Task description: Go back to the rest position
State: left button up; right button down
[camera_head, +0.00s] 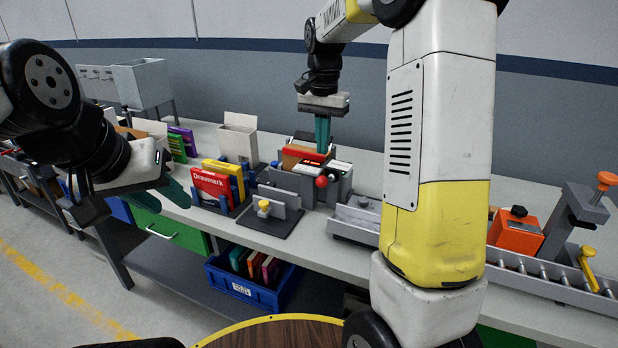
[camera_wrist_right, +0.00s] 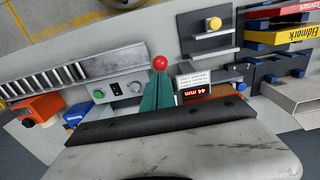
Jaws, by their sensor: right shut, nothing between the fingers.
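My right gripper (camera_head: 322,150) points down over the grey machine with the red ball knob (camera_head: 321,182) on the workbench. Its green fingers are together and empty, and they also show in the right wrist view (camera_wrist_right: 160,82), close to the red knob (camera_wrist_right: 160,62) in the picture; I cannot tell whether they touch anything. My left gripper (camera_head: 165,193) is at the left, in front of the bench's front edge.
The machine has a lit 44 mm display (camera_wrist_right: 196,90). Red and yellow boxes (camera_head: 212,188) stand in a rack left of it. A roller conveyor (camera_head: 540,272) and an orange box (camera_head: 516,232) are at the right. A blue bin (camera_head: 224,276) sits on the lower shelf.

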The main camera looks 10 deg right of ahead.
jog(key=s+a+r+n+t+y, duration=0.1)
jog(key=s+r+n+t, duration=0.1)
jog(key=s, duration=1)
jog(key=s+a+r+n+t+y, duration=0.1)
jog(key=s+n+t, duration=0.3)
jog(key=s, duration=0.8)
jog(key=shift+s+r+n, duration=0.15)
jog(key=shift+r+n, duration=0.3)
jog(key=shift+n, duration=0.25)
jog(key=shift+a, duration=0.1)
